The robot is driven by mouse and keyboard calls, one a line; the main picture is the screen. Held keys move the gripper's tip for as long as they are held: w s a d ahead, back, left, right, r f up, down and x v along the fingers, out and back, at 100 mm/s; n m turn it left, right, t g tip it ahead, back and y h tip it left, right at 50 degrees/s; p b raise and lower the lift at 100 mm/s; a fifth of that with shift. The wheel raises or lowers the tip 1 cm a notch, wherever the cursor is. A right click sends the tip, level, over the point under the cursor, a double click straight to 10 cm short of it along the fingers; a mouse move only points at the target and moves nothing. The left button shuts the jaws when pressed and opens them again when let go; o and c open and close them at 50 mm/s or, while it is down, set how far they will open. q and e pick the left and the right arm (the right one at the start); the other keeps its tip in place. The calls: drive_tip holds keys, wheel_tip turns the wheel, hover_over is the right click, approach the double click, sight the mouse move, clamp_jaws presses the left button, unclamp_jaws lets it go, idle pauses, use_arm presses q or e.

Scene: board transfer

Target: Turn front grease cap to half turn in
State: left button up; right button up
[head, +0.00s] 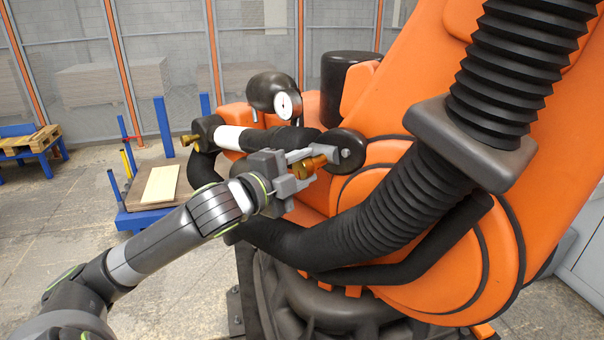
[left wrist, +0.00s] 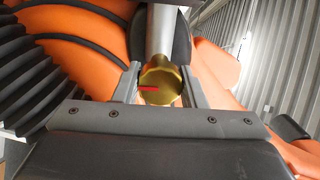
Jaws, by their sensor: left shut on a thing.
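The front grease cap (head: 306,168) is brass-coloured and sits on the near end of a cylinder on the orange robot arm. In the left wrist view the cap (left wrist: 160,86) shows its round face with a red mark pointing left from its middle. My left gripper (head: 308,163) is shut on the cap, with one finger on each side of it. In the left wrist view the fingers of my left gripper (left wrist: 161,88) flank the cap. A second brass cap (head: 189,140) sits at the far left end of the black and white cylinder. My right gripper is not in view.
The large orange robot arm (head: 460,225) with black ribbed hoses (head: 405,205) fills the right side, close to my gripper. A blue rack with a board (head: 160,184) stands at left.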

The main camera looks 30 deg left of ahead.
use_arm(q)
drive_tip(key=shift+m+b, duration=0.45)
drive_tip(key=shift+m, duration=0.65)
drive_tip(key=o, duration=1)
drive_tip(key=shift+w, duration=0.1)
